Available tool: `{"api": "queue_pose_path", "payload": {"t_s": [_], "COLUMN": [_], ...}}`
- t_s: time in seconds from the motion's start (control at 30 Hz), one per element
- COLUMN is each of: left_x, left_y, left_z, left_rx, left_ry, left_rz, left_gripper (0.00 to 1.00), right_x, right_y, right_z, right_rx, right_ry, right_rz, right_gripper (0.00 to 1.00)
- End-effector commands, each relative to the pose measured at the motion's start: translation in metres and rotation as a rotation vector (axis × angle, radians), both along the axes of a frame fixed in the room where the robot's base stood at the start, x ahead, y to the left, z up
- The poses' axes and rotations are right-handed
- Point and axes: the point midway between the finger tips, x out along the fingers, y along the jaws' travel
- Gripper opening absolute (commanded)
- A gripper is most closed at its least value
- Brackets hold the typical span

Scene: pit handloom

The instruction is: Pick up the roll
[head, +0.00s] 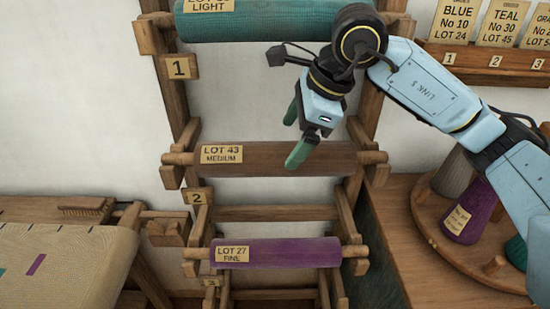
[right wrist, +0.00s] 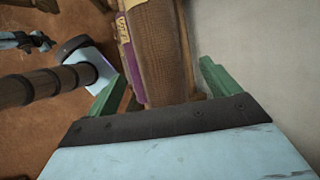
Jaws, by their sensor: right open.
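Three rolls rest across a wooden rack. The teal roll (head: 285,22) is at the top, its label partly cut off and ending in "LIGHT". The brown roll (head: 270,160), labelled "LOT 43 MEDIUM", is in the middle. The purple roll (head: 290,253), labelled "LOT 27 FINE", is lowest. My right gripper (head: 296,134) is open and empty, its green fingers near the right part of the brown roll. In the right wrist view, the brown roll (right wrist: 158,50) shows beyond and between the spread fingers, and the purple roll (right wrist: 127,48) is partly hidden behind it.
The wooden rack's posts (head: 181,112) flank the rolls. A round wooden stand (head: 428,222) with cones is at right, below a shelf (head: 470,62) of label cards. A loom with cream cloth (head: 70,262) and a brush (head: 85,209) is at lower left.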

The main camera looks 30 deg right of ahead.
Motion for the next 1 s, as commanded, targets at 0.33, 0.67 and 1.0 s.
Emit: {"api": "queue_pose_path", "payload": {"t_s": [0.33,0.67,1.0], "left_x": [0.000,0.000,0.000], "left_y": [0.000,0.000,0.000], "left_z": [0.002,0.004,0.004], "left_rx": [0.000,0.000,0.000], "left_ry": [0.001,0.001,0.000], "left_rz": [0.000,0.000,0.000], "left_gripper": [0.00,0.00,0.00], "right_x": [0.009,0.020,0.020], "right_y": [0.008,0.016,0.016], "right_z": [-0.032,-0.063,-0.063], "right_rx": [0.002,0.002,0.002], "right_ry": [0.005,0.001,0.000], "right_rz": [0.001,0.002,0.002], "right_gripper": [0.88,0.88,0.67]}}
